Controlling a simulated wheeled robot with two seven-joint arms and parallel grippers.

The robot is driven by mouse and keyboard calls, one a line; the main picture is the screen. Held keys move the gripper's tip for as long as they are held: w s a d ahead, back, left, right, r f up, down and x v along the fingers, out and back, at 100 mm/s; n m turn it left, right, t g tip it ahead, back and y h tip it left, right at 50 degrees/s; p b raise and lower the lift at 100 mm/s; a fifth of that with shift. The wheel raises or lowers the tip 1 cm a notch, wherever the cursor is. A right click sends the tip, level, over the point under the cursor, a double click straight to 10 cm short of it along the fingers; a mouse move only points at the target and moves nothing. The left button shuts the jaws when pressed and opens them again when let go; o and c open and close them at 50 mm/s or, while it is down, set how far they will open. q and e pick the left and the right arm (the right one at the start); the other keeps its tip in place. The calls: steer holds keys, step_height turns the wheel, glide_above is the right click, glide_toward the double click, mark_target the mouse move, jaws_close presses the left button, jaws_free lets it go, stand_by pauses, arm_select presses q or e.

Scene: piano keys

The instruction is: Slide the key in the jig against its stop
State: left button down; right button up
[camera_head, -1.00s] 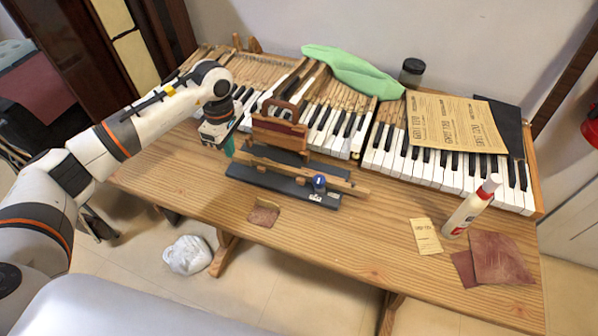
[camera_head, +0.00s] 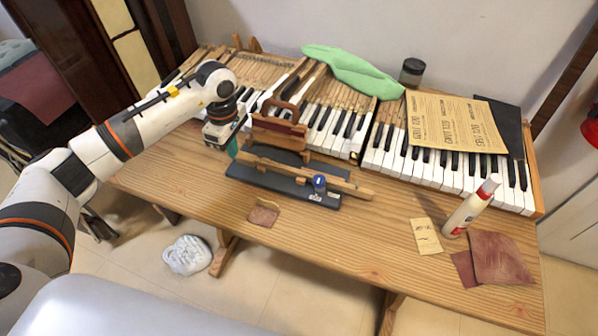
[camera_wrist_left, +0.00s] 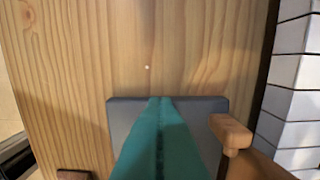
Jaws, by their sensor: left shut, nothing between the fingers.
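The key (camera_head: 345,186) is a long wooden bar lying along the dark jig base (camera_head: 245,175), its right end past the base's right edge. A blue knob (camera_head: 319,182) stands on the jig at the key's front side. My left gripper (camera_head: 235,149) is shut and empty, its teal fingers at the key's left end; I cannot tell whether they touch it. In the left wrist view the shut fingers (camera_wrist_left: 162,140) cover the middle of the grey base (camera_wrist_left: 122,112), and hide the key. I cannot make out the stop. My right gripper is out of view.
A wooden block with a curved handle (camera_head: 278,125) stands just behind the jig. Piano keys (camera_head: 440,170) line the back. A leather scrap (camera_head: 264,212) lies in front; a glue bottle (camera_head: 471,207) stands right. The table front is mostly clear.

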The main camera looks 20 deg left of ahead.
arm_select(q)
steer(key=shift+d, duration=0.65)
stand_by(0.8)
steer(key=shift+a, duration=0.1)
steer(key=shift+a, duration=0.5)
step_height(320, 180, up, 7)
steer(key=p, duration=0.3)
steer(key=shift+p, duration=0.35)
stand_by(0.6)
